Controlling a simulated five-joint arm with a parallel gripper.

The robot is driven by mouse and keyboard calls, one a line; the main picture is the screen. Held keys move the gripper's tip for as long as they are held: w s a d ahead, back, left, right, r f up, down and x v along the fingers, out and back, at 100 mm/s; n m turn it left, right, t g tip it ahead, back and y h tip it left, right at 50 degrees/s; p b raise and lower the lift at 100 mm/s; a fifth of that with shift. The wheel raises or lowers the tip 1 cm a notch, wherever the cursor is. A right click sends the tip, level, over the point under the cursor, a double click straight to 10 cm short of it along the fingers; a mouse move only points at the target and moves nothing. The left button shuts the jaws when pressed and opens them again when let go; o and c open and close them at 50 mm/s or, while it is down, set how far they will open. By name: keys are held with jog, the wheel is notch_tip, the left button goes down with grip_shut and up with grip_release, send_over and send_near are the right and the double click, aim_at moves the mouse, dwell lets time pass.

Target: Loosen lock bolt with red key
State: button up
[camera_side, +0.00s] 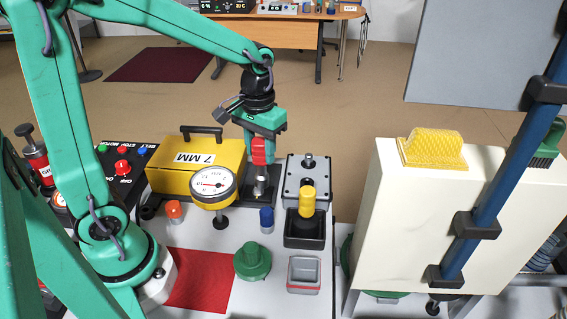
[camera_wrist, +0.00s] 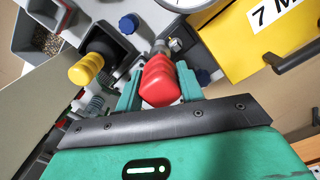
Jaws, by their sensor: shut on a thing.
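The red key (camera_side: 259,151) is upright in my gripper (camera_side: 261,142) in the side view, above the work table. In the wrist view the key's red handle (camera_wrist: 159,82) sits between the two green fingers of my gripper (camera_wrist: 158,87), which are shut on it. Below the handle in the side view is a grey metal part (camera_side: 261,185), by the yellow 7 MM box and the dial gauge. The lock bolt itself is not clearly seen, and I cannot tell whether the key's tip is on it.
The yellow 7 MM box (camera_side: 205,165) and dial gauge (camera_side: 213,186) stand left of the key. A grey block with a metal post (camera_side: 308,178) and a yellow-handled tool in a black holder (camera_side: 307,203) stand right. A blue knob (camera_side: 266,219) and green knob (camera_side: 252,262) are in front.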

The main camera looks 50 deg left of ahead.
aim_at(256, 158)
jog(key=a, duration=0.1)
jog(key=a+f, duration=0.1)
jog(key=w+a, duration=0.1)
jog(key=shift+a+f, duration=0.2)
jog(key=shift+a, duration=0.1)
jog(key=shift+f, duration=0.6)
jog(key=shift+f, duration=1.45)
dwell(1.4)
jog(key=o, duration=1.2)
jog(key=shift+r, duration=3.9)
